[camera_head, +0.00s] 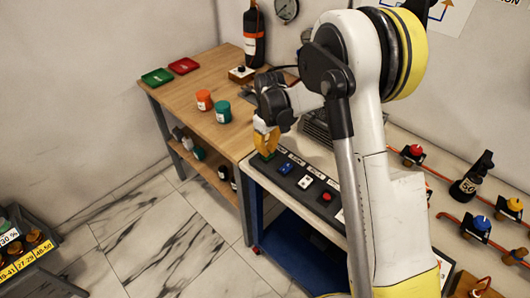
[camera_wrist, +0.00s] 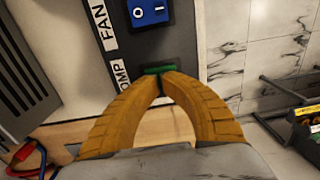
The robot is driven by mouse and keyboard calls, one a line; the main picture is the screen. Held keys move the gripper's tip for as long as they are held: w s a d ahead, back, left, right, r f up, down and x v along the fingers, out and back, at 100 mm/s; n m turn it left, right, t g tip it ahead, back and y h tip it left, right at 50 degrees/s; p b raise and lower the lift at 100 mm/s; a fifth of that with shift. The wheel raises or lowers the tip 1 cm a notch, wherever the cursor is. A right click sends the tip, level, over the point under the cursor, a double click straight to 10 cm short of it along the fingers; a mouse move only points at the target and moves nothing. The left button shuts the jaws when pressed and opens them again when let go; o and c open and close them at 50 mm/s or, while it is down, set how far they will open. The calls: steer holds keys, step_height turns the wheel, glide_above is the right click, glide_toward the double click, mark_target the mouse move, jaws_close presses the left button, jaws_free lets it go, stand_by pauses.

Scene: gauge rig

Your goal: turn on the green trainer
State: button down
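A dark switch panel (camera_head: 295,172) on the bench carries a row of rocker switches. The green switch (camera_head: 261,158) is at its left end, beside the blue switch (camera_head: 285,168), white switch (camera_head: 305,182) and red switch (camera_head: 326,197). My gripper (camera_head: 266,150) has its orange fingers pointing down at the green switch. In the wrist view the fingertips (camera_wrist: 161,74) meet, with nothing seen between them. They cover most of the green switch (camera_wrist: 158,69); a green strip shows beyond them. I cannot tell whether they touch it or how it is set. The blue switch (camera_wrist: 148,10) has O and I marks and a FAN label.
A wooden table (camera_head: 190,88) adjoins the bench, with an orange jar (camera_head: 204,100), a teal jar (camera_head: 223,112) and red and green trays. A grey louvred box (camera_wrist: 25,85) stands beside the panel. A crate (camera_head: 25,245) is on the floor at left.

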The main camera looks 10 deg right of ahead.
steer(key=shift+d, duration=0.15)
step_height(320, 180, up, 12)
stand_by(0.7)
steer(key=shift+w+d, duration=0.1)
steer(key=shift+d, duration=0.05)
